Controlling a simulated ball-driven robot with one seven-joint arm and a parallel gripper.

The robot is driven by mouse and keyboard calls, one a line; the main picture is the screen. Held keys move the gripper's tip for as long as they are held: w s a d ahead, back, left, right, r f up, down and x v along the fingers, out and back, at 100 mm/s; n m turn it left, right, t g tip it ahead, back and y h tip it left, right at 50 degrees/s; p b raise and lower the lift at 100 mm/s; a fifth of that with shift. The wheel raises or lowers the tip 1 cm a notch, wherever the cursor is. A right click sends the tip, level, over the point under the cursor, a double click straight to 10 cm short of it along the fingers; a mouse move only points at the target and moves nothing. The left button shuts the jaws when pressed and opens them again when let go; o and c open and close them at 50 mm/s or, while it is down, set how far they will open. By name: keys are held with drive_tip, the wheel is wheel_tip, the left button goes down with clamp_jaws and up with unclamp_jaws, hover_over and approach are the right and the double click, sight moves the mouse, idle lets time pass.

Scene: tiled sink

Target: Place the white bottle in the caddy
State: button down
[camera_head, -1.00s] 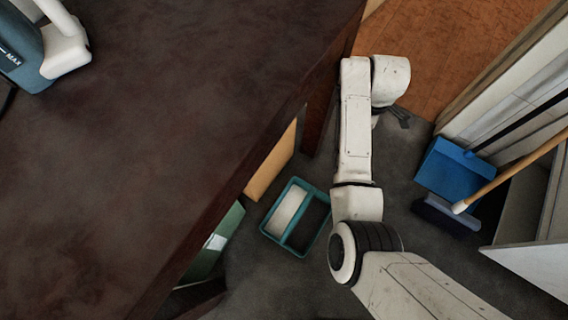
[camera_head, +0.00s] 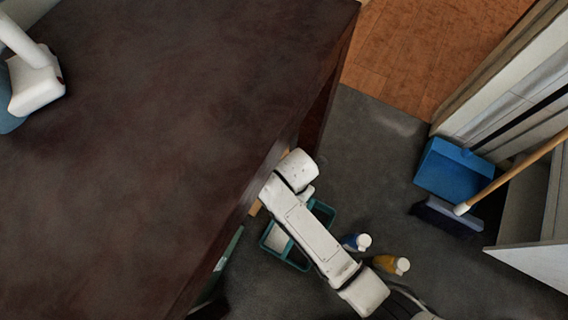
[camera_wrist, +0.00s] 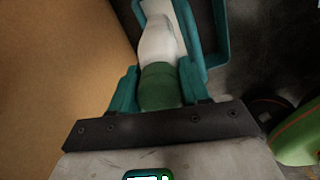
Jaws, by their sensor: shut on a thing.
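In the wrist view, my gripper (camera_wrist: 158,88) is shut on the white bottle (camera_wrist: 157,42), gripping it around its green end (camera_wrist: 159,86). The caddy (camera_wrist: 222,45) is teal, and its rim shows just beside and beyond the bottle. I cannot tell whether the bottle is inside a compartment or above it. In the head view, the caddy (camera_head: 272,243) stands on the dark floor beside the table edge, partly covered by my arm. My gripper and the bottle are hidden in that view.
A blue bottle (camera_head: 351,243) and a yellow bottle (camera_head: 385,263) stand right of my arm. The dark table (camera_head: 150,150) fills the left. A blue dustpan (camera_head: 452,172) and a broom (camera_head: 450,218) are at the right. A tan panel (camera_wrist: 50,70) is close on the wrist view's left.

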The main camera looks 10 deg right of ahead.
drive_tip(key=s+a+f+n+b, duration=0.1)
drive_tip(key=s+f+b, duration=0.1)
drive_tip(key=f, duration=0.4)
drive_tip(key=s+a+f+n+b, duration=0.1)
drive_tip(key=f+b, duration=0.3)
drive_tip(key=f, duration=0.2)
drive_tip(key=shift+s+a, duration=0.35)
drive_tip(key=shift+s, duration=0.05)
drive_tip(key=shift+f, duration=0.1)
drive_tip(key=c, duration=0.8)
unclamp_jaws()
